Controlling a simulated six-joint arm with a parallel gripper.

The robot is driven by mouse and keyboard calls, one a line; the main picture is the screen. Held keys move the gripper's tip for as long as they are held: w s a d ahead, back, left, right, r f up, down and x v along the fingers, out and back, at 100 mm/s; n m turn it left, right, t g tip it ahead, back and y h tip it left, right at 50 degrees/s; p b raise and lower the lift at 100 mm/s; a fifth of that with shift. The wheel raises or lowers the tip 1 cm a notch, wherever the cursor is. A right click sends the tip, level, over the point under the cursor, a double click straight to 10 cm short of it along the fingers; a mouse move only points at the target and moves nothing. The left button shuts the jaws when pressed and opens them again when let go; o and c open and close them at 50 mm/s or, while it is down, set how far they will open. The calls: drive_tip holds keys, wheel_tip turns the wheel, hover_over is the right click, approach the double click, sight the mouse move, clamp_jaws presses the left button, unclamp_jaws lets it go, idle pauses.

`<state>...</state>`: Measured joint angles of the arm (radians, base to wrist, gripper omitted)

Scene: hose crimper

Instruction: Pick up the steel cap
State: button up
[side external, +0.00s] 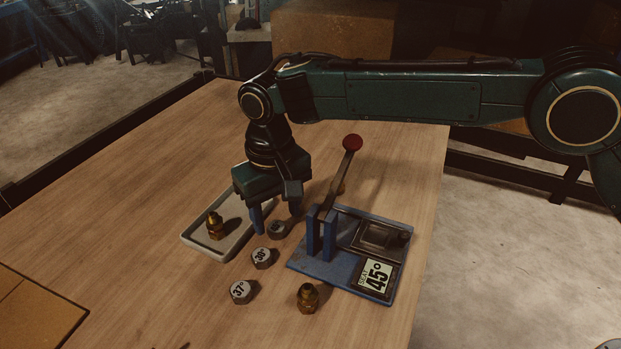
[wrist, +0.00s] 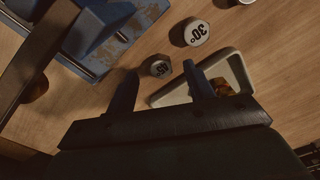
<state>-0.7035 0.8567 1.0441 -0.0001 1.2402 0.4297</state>
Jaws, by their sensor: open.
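A small dark steel hex cap (side external: 277,229) stands on the wooden table between the tray and the blue crimper; its top marking is too small to read. It also shows in the wrist view (wrist: 157,68). My gripper (side external: 277,214) points down above the cap, open and empty. In the wrist view, its two fingertips (wrist: 159,72) lie to either side of the cap, apart from it. Two larger hex caps with pale tops stand nearby, marked 30° (side external: 262,258) and 37° (side external: 241,291). The 30° cap also shows in the wrist view (wrist: 190,32).
The blue crimper base (side external: 300,262), with a red-knobbed lever (side external: 352,143) and a 45° plate (side external: 376,276), stands close on the right. A pale tray (side external: 236,251) holding a brass fitting (side external: 215,227) is on the left. Another brass fitting (side external: 307,298) stands in front.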

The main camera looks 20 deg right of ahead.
sight(279, 229)
drive_tip(key=shift+f, duration=1.55)
drive_tip(key=shift+c, duration=0.2)
drive_tip(key=c, duration=1)
